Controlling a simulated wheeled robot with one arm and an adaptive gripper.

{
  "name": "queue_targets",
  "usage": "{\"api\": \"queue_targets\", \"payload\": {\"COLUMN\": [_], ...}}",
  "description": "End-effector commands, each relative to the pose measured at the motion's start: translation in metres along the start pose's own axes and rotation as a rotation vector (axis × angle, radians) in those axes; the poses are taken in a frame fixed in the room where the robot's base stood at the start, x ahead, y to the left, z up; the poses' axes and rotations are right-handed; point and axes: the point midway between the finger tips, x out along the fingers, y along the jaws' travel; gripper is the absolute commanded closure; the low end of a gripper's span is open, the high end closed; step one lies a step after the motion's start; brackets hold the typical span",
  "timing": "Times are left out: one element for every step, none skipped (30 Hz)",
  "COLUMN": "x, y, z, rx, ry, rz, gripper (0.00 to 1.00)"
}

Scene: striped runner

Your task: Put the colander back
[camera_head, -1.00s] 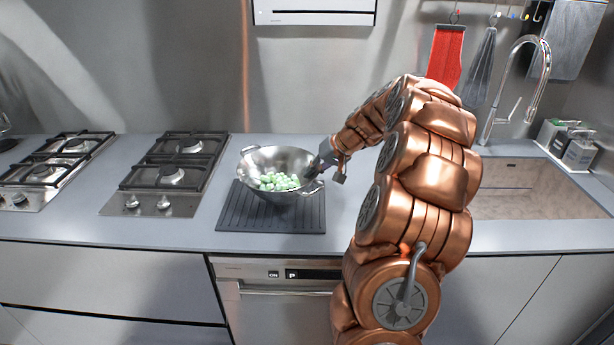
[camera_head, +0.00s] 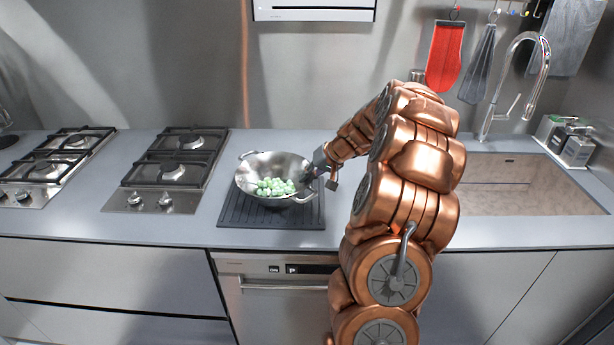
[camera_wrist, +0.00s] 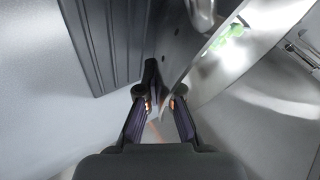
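The colander (camera_head: 252,178) is a shiny metal bowl with two loop handles and several pale green round pieces (camera_head: 275,187) inside. It is over the dark ribbed mat (camera_head: 235,213) on the counter; I cannot tell whether it touches the mat. My gripper (camera_head: 312,177) is at its right rim. In the wrist view the two fingers (camera_wrist: 160,104) are close together with the thin edge of the colander (camera_wrist: 205,72) between them. The ribbed mat (camera_wrist: 110,40) shows at the upper left there. The fingertips are partly hidden in the head view.
Two gas hobs stand to the left, the nearer one (camera_head: 170,172) with black grates. The sink (camera_head: 525,185) and tall faucet (camera_head: 520,85) are at the right. Counter between mat and hob is clear.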

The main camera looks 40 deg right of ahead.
Motion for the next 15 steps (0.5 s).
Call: {"api": "queue_targets", "payload": {"x": [0.0013, 0.0014, 0.0008, 0.0007, 0.0008, 0.0008, 0.0008, 0.0008, 0.0008, 0.0008, 0.0008, 0.0008, 0.0008, 0.0009, 0.0009], "y": [0.0007, 0.0011, 0.0007, 0.0006, 0.0007, 0.0006, 0.0006, 0.0006, 0.0007, 0.0007, 0.0007, 0.0007, 0.0006, 0.0007, 0.0007], "z": [0.0002, 0.0004, 0.0002, 0.0002, 0.0002, 0.0002, 0.0002, 0.0002, 0.0002, 0.0002, 0.0002, 0.0002, 0.0002, 0.0003, 0.0003], "rx": [0.000, -0.001, -0.001, -0.001, -0.001, -0.001, -0.001, 0.000, 0.000, 0.000, 0.000, 0.000, 0.000, 0.000, 0.000], "ry": [0.002, 0.001, 0.001, 0.001, 0.000, 0.000, 0.000, 0.000, 0.000, 0.000, 0.000, 0.000, 0.000, 0.000, 0.000], "rz": [-0.001, 0.000, 0.000, 0.000, 0.000, 0.000, 0.000, 0.000, 0.000, 0.000, 0.000, 0.000, 0.000, 0.000, 0.000], "gripper": [1.00, 0.95, 0.91, 0.88, 0.85, 0.81, 0.78, 0.75, 0.71, 0.69, 0.69, 0.69, 0.69, 0.69, 0.69]}}
